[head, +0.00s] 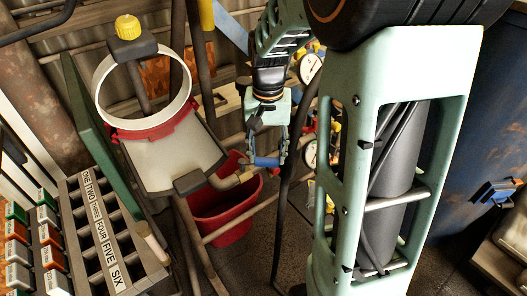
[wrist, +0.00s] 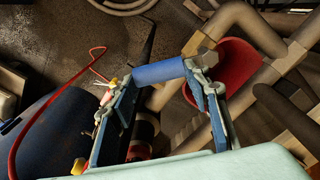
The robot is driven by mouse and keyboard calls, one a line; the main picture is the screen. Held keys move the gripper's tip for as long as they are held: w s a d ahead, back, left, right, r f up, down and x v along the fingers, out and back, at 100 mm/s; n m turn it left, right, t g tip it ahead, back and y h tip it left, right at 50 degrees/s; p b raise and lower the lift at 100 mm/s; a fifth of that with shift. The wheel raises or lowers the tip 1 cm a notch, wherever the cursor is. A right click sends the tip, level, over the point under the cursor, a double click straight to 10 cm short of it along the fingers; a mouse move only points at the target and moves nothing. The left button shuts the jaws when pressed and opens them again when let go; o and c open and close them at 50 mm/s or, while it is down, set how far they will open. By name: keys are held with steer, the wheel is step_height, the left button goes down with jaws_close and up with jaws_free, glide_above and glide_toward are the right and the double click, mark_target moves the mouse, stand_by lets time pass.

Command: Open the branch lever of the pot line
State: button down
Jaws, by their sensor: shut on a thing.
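My gripper (head: 270,150) hangs at the pot line, right of the pale pot (head: 170,155) with its red band. In the wrist view my gripper (wrist: 154,84) has its two fingers closed against a blue cylindrical grip (wrist: 160,72), which appears to be the branch lever's handle. The blue grip also shows in the head view (head: 266,162), lying roughly level. A hex-shaped metal piece (wrist: 208,57) sits by its right end, near the pipe (wrist: 232,20).
A red bucket (head: 228,215) stands under the pot's outlet pipe. Pressure gauges (head: 310,68) and pipes crowd the space right of my gripper. A rack of numbered slots (head: 108,240) stands at the lower left. A red hose (wrist: 50,85) loops at left in the wrist view.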

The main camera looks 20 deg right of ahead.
steer(key=shift+w+f+n+p, duration=0.1)
steer(key=shift+w+n+p, duration=0.1)
steer(key=shift+w+n, duration=0.75)
steer(key=shift+w+n+p, duration=0.15)
steer(key=shift+w+n, duration=0.2)
steer(key=shift+n, duration=1.25)
steer(key=shift+w+f+n+p, duration=0.1)
steer(key=shift+w+n+p, duration=0.1)
steer(key=shift+w+n, duration=0.75)
steer(key=shift+s+n, duration=0.3)
steer(key=c, duration=1.1)
jaws_free()
steer(key=shift+w+r, duration=0.1)
steer(key=shift+r, duration=0.15)
steer(key=shift+w+r, duration=0.1)
steer(key=shift+r, duration=0.2)
step_height(320, 180, up, 11)
steer(key=shift+r, duration=0.1)
